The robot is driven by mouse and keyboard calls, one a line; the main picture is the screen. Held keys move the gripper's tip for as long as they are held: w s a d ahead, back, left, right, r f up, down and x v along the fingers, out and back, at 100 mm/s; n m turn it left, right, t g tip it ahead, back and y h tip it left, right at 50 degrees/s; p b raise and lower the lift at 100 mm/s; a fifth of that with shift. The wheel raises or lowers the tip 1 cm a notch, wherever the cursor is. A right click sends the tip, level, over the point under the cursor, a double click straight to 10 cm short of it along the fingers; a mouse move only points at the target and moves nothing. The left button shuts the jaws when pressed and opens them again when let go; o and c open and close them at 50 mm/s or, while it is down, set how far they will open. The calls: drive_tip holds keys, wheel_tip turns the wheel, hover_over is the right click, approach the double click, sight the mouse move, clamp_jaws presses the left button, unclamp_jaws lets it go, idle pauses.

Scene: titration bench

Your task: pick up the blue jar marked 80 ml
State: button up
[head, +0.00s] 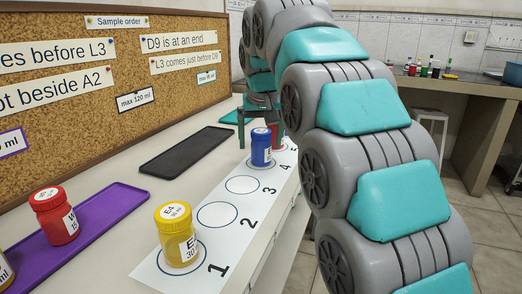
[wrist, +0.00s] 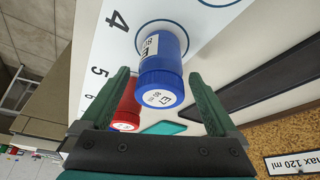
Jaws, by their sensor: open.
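The blue jar (head: 261,147) stands upright on the circle at place 4 of the white numbered strip (head: 150,273). In the wrist view the blue jar (wrist: 161,75) shows its lid, whose small label seems to read 80 ml. My gripper (wrist: 158,78) is open, with its two dark green fingers spread on either side of the blue jar's lid and nothing clamped. In the head view my gripper is just above and behind the blue jar, mostly hidden by my arm.
A red jar (wrist: 126,115) stands close beside the blue jar at place 5. A yellow jar (head: 177,236) stands on place 1; places 2 and 3 are empty. Another red jar (head: 55,217) is on the purple tray (head: 112,211). A black tray (head: 187,152) lies empty before the corkboard (head: 180,80).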

drive_tip(key=shift+w+f, duration=0.25)
drive_tip(key=shift+f, duration=0.3)
drive_tip(key=c, duration=1.5)
